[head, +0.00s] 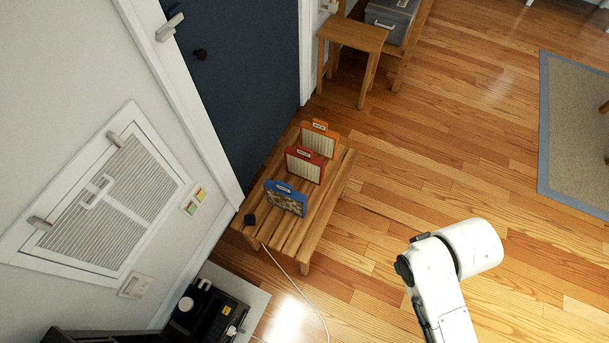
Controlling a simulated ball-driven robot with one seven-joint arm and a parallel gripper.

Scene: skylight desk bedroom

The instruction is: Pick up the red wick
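A red-framed wick (305,164) with a pale ribbed panel stands upright on a slatted wooden bench (343,178). It is the middle one of three similar framed pieces in a row. An orange-framed one (319,139) stands behind it, and a blue-framed one (286,198) with a darker, dirty-looking panel stands in front. Gaps show between them. My white arm is at the lower right, over the floor and well apart from the bench. My gripper is not visible in this view.
A small black object (249,220) sits on the bench's near left end. A white cord (301,281) runs from there over the floor. A black device (208,312) stands on a pale mat. A wooden stool (352,35) stands beyond. The wood floor right of the bench is clear.

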